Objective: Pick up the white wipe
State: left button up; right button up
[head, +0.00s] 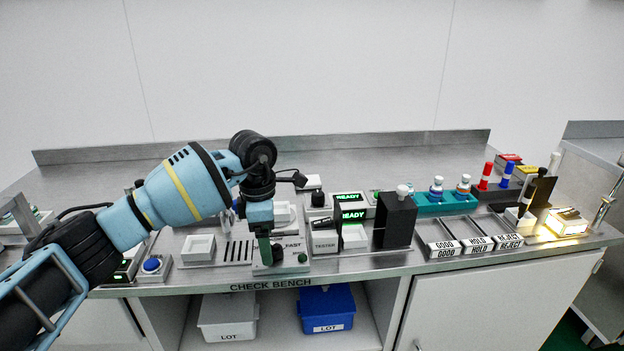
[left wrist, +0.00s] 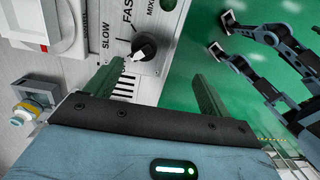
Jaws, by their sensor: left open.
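I cannot pick out the white wipe with certainty.
A white square tray (head: 198,248) and a blue button (head: 152,265) are left of the gripper. The tester (head: 325,243) and a black upright box (head: 395,219) stand right. A teal rack (head: 440,205) and GOOD, HOLD and REJECT trays (head: 476,243) are further right.

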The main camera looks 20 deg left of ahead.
aim_at(314, 182)
jog(key=i+j, duration=0.15)
jog(key=i, duration=0.5)
jog(key=i+j, duration=0.15)
jog(key=i, duration=0.5)
